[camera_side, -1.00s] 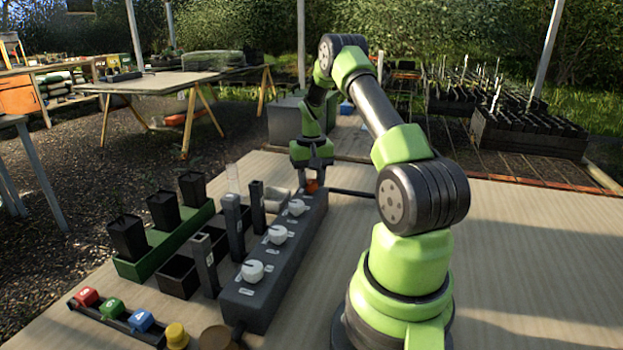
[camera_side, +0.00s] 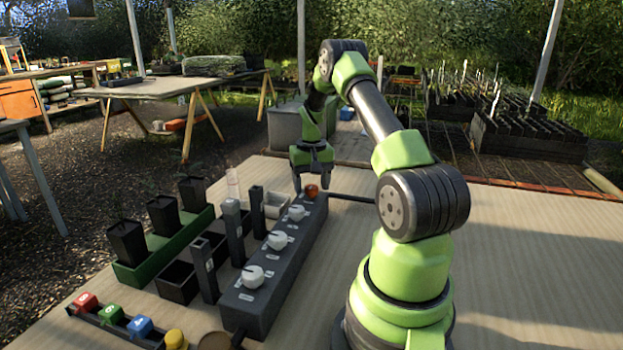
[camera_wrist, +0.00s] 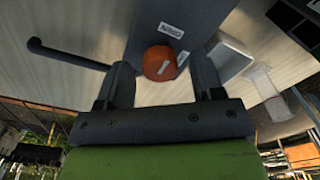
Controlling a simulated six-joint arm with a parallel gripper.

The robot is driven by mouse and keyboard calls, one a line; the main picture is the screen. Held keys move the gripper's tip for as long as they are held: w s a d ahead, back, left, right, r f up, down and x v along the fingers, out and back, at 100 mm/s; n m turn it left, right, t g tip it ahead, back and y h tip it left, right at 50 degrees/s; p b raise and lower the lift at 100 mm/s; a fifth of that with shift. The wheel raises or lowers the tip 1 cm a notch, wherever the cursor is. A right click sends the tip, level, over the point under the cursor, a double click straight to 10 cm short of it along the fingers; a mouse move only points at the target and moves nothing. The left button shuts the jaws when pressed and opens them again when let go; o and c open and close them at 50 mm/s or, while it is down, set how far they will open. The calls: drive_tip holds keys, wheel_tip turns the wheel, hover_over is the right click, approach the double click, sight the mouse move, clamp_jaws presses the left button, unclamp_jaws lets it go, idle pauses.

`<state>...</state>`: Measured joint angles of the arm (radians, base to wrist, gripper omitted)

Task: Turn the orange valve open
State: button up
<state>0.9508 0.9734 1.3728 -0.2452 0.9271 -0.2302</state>
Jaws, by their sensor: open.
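The orange valve (camera_side: 312,191) is a small round knob at the far end of the long dark block (camera_side: 262,303). In the wrist view the orange valve (camera_wrist: 158,58) shows a white mark on its face. A white label reading OPEN (camera_wrist: 171,30) is on the block beside it. My gripper (camera_side: 311,184) points down just above the valve. In the wrist view my gripper (camera_wrist: 162,72) is open, with one finger on each side of the valve and gaps between. No contact shows.
Three white knobs (camera_side: 278,240) line the same block. Upright dark holders (camera_side: 235,232) and a green tray with black pots (camera_side: 140,272) stand to the left. Coloured buttons (camera_side: 140,326) are in front. A dark rod (camera_side: 350,197) extends right from the valve end. The right tabletop is clear.

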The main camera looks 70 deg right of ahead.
sight(311, 186)
wheel_tip(311, 186, up, 10)
idle(0.4)
idle(0.3)
drive_tip(key=w+a+r+n+t, duration=0.2)
drive_tip(key=a+r, duration=0.4)
drive_tip(key=a, duration=0.3)
drive_tip(key=w+a+r+n+t, duration=0.1)
drive_tip(key=a+r, duration=0.5)
drive_tip(key=a, duration=0.3)
drive_tip(key=s+a+n+t+y, duration=0.1)
drive_tip(key=s+a+n+t, duration=0.1)
drive_tip(key=s+a, duration=0.3)
drive_tip(key=s+a+n+t+y, duration=0.1)
drive_tip(key=s+a+n+t, duration=0.1)
drive_tip(key=s+a, duration=0.4)
drive_tip(key=a, duration=0.5)
drive_tip(key=shift+s+a+r, duration=0.15)
drive_tip(key=shift+a+r, duration=0.05)
drive_tip(key=shift+r, duration=0.1)
